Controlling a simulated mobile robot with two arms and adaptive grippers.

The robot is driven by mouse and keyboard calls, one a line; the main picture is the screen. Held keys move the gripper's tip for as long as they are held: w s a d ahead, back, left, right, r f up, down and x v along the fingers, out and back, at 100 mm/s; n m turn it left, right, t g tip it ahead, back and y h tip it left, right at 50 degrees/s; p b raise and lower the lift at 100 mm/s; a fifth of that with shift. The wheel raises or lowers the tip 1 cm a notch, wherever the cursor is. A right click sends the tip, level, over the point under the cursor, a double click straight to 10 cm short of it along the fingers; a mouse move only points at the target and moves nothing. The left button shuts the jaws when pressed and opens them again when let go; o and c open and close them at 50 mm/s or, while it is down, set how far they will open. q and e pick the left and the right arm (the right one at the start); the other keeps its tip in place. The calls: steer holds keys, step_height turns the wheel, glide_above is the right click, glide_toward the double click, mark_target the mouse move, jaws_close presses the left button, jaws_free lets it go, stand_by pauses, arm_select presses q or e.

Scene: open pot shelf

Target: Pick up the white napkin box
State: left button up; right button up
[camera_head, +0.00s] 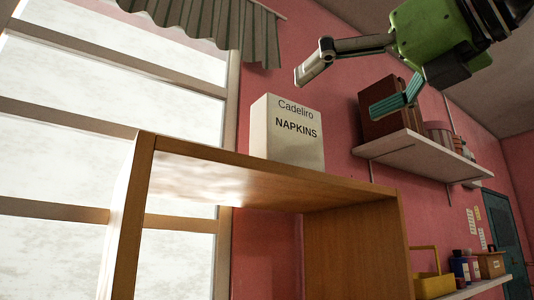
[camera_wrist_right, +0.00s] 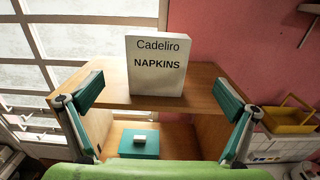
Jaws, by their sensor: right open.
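The white napkin box (camera_head: 287,137), lettered "Cadeliro NAPKINS", stands upright on top of a wooden open shelf (camera_head: 270,183). In the right wrist view the napkin box (camera_wrist_right: 157,66) stands ahead, between the fingers in the picture. My right gripper (camera_head: 345,85) is green with teal finger pads and is above and to the right of the box in the head view. Its fingers are wide apart and empty in the right wrist view (camera_wrist_right: 157,103), not touching the box. My left gripper is in neither view.
A teal item (camera_wrist_right: 132,143) with a small white block lies inside the wooden shelf. A wall shelf (camera_head: 425,157) with a brown box (camera_head: 381,105) is close behind my right gripper. A yellow caddy (camera_head: 432,287) stands lower right. A bright window is at left.

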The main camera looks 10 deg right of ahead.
mark_target(298, 126)
steer(key=p+x, duration=0.2)
steer(key=x, duration=0.4)
steer(key=shift+w+a+r+p, duration=0.1)
steer(key=shift+w+a+p, duration=0.05)
steer(key=shift+w+p, duration=0.25)
steer(key=p+x, duration=0.2)
steer(key=x, duration=0.1)
steer(key=f+p+x, duration=0.1)
steer(key=x, duration=0.1)
steer(key=shift+w+a, duration=0.15)
steer(key=shift+w, duration=0.05)
steer(key=shift+w+a+f, duration=0.1)
steer(key=shift+w+f, duration=0.05)
steer(key=shift+w, duration=0.1)
steer(key=shift+a, duration=0.1)
steer(key=shift+s, duration=0.2)
steer(key=c, duration=1)
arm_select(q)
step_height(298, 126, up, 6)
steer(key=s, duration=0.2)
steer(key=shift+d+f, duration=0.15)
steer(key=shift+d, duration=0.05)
arm_select(e)
steer(key=shift+w, duration=0.1)
steer(key=shift+c, duration=0.9)
